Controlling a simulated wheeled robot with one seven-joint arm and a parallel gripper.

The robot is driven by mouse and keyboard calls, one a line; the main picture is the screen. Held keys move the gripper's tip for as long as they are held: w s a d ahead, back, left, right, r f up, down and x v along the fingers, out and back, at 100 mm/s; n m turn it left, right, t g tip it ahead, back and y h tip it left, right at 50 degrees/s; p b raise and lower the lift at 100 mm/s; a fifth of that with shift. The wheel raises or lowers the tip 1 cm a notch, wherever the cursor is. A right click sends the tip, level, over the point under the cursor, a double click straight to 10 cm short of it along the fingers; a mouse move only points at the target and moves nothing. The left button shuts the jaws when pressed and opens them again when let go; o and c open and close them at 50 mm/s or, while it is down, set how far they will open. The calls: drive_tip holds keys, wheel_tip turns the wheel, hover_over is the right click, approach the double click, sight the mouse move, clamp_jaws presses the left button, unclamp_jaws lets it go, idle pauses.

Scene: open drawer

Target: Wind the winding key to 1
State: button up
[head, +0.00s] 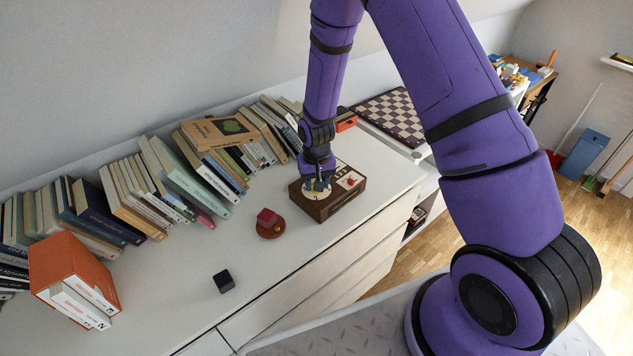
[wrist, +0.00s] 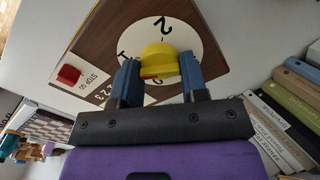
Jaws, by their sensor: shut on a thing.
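The winding key (wrist: 157,58) is a yellow knob with a red mark at its lower left edge in the wrist view. It sits on a round cream dial (wrist: 193,40) on top of a brown wooden box (head: 343,200). The dial shows a 2 above the key, a 1 at its left, and a partly hidden figure below. The red mark points down and left, below the 1. My gripper (wrist: 160,66) has its two blue fingers closed on either side of the key. In the head view my gripper (head: 318,186) hides most of the key.
A red button (wrist: 68,74) beside a stop and go label is on the box. A reddish block on a round brown dish (head: 270,231) and a black cube (head: 223,281) stand left of the box. Books (head: 180,172) line the wall behind. A chessboard (head: 393,113) lies beyond.

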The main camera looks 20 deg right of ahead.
drive_tip(key=shift+m, duration=1.3)
drive_tip(key=o, duration=0.9)
drive_tip(key=shift+r, duration=0.1)
wheel_tip(320, 180, up, 11)
drive_tip(key=shift+f, duration=0.2)
